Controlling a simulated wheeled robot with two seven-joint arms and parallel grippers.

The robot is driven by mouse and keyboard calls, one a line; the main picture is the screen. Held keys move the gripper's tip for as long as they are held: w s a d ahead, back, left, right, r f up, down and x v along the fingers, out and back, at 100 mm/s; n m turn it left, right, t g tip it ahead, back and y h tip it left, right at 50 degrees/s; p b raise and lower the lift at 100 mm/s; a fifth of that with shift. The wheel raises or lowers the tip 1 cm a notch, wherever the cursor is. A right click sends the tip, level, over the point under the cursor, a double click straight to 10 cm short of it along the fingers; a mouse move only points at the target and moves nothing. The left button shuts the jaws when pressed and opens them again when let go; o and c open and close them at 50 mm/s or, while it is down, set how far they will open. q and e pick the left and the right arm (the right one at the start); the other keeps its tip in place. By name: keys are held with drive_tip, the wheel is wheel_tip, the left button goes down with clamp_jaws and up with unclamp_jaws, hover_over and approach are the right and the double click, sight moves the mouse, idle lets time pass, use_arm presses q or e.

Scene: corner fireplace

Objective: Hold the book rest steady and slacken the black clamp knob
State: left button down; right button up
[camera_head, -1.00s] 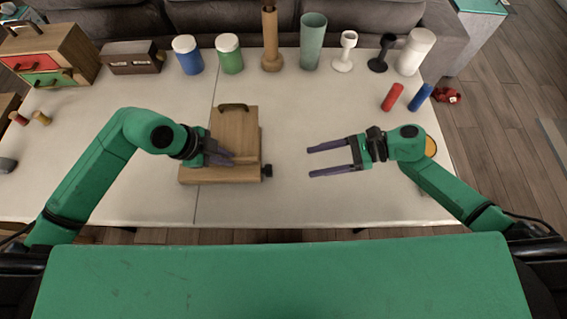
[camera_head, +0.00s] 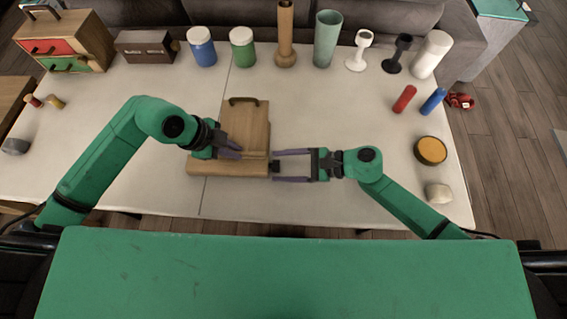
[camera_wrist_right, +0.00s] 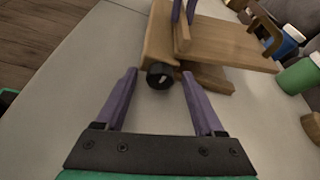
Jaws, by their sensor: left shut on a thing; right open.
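The wooden book rest (camera_head: 246,122) stands on the table with its sloped board and a handle at the top; it also shows in the right wrist view (camera_wrist_right: 235,48). My left gripper (camera_head: 240,151) is shut on the book rest near its lower part. The black clamp knob (camera_head: 275,169) sticks out from the right side of the base. In the right wrist view the knob (camera_wrist_right: 160,76) lies just ahead of the fingertips. My right gripper (camera_head: 274,165) is open, with its fingers pointing left at the knob, one on each side. I cannot tell whether they touch it.
Jars, a wooden vase (camera_head: 286,40), a green cup (camera_head: 327,40) and goblets line the back. Red (camera_head: 404,99) and blue (camera_head: 433,101) cylinders lie at right, near a yellow-topped round thing (camera_head: 430,150) and a pale stone (camera_head: 438,193). The table between is clear.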

clamp_jaws()
drive_tip(key=shift+w+d+m+g, duration=0.1)
drive_tip(key=shift+w+m+g, duration=0.05)
drive_tip(key=shift+m+g, duration=0.7)
drive_tip(key=shift+w+m+g, duration=0.1)
drive_tip(key=shift+m+g, duration=0.45)
drive_tip(key=shift+m, duration=0.6)
unclamp_jaws()
